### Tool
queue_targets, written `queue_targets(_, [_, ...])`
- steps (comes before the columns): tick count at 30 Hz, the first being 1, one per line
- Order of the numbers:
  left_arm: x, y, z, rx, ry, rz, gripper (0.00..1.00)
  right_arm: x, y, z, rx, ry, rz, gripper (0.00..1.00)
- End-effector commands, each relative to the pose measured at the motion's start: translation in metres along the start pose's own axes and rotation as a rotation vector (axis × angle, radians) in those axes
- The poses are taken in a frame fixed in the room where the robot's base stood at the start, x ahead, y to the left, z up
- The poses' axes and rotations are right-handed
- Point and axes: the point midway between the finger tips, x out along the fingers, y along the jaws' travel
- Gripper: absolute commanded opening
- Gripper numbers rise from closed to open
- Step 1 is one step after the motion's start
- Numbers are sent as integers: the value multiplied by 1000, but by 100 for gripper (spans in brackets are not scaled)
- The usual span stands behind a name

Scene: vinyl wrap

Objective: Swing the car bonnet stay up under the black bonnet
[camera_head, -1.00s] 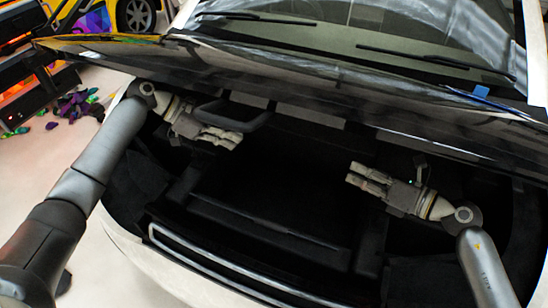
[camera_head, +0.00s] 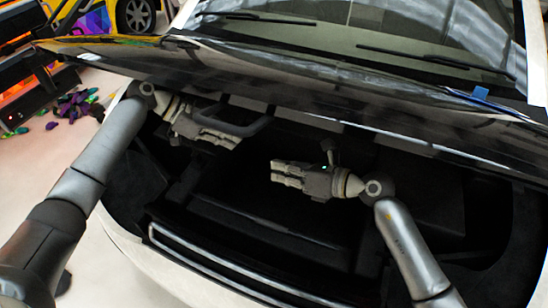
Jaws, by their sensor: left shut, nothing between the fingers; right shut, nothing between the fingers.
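The black bonnet (camera_head: 290,85) is raised and spans the view above the open dark bay. My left gripper (camera_head: 238,140) is in the bay's upper left, under the bonnet, shut and empty. A dark curved bar (camera_head: 245,128) shows just above and beside its fingers; I cannot tell whether this is the stay or whether they touch. My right gripper (camera_head: 274,172) is shut and empty near the middle of the bay, pointing left, below and right of the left gripper. No other bar stands out clearly as the stay in the dark bay.
The windscreen (camera_head: 370,30) with its wipers lies behind the bonnet. The white front of the car (camera_head: 135,245) edges the bay, with a bright trim strip (camera_head: 230,270) along it. Colourful scraps (camera_head: 72,105) lie on the floor at left, beside a dark rack.

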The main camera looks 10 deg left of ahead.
Motion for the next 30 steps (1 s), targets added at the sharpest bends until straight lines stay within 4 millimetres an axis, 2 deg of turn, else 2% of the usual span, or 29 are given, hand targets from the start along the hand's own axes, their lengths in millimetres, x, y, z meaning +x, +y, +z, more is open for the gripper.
queue_targets(1, [0,0,0,0,0,0,0,5,0,11,-4,-7,1,0])
queue_targets(3, [0,0,0,0,0,0,0,12,0,18,-3,-6,0,0])
queue_targets(9, [0,0,0,0,0,0,0,22,-1,27,-2,-4,-2,0])
queue_targets(30, [0,0,0,0,0,0,0,22,-1,27,-1,-3,-2,0])
